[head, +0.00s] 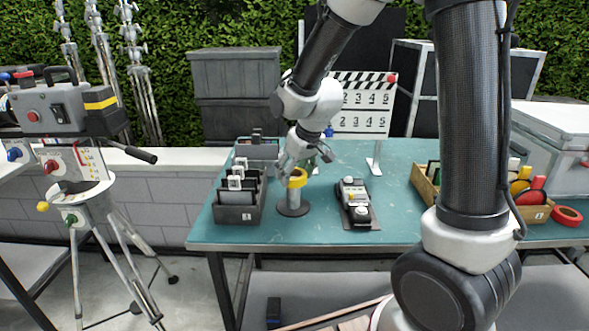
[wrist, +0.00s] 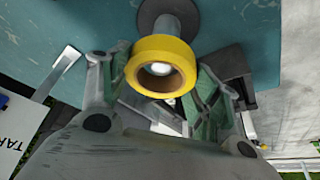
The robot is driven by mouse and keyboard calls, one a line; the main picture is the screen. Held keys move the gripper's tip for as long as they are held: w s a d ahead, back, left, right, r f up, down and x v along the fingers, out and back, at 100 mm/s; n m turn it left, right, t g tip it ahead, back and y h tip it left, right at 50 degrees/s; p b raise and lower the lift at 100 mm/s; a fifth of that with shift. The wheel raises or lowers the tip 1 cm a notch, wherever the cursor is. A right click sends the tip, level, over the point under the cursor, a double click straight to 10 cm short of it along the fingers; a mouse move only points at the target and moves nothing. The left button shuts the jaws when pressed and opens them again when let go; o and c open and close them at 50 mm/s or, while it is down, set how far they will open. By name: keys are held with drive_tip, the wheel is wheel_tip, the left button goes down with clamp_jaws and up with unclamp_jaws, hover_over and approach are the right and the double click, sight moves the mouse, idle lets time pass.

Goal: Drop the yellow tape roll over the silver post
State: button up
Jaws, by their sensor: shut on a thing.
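The yellow tape roll (wrist: 145,72) is held between the two fingers of my gripper (wrist: 158,66), its hole facing the wrist camera. In the head view the roll (head: 298,178) is at the top end of the silver post (head: 293,199), below my gripper (head: 297,168). The post stands upright on a round dark base on the teal table. In the wrist view the silver post (wrist: 178,28) runs behind the roll, and its bright tip shows through the hole. I cannot tell how far the post reaches into the hole.
A dark divided box (head: 238,213) stands close left of the post. A grey device with buttons (head: 355,207) lies to its right, on the teal table (head: 325,236). A clapperboard (head: 362,118) stands behind. A wooden crate (head: 425,187) and a red tape roll (head: 567,216) are further right.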

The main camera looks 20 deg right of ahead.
sight(295, 195)
drive_tip(key=shift+f, duration=1.05)
drive_tip(key=shift+f, duration=0.25)
drive_tip(key=shift+f, duration=2.7)
drive_tip(key=o, duration=1.1)
drive_tip(key=v, duration=1.2)
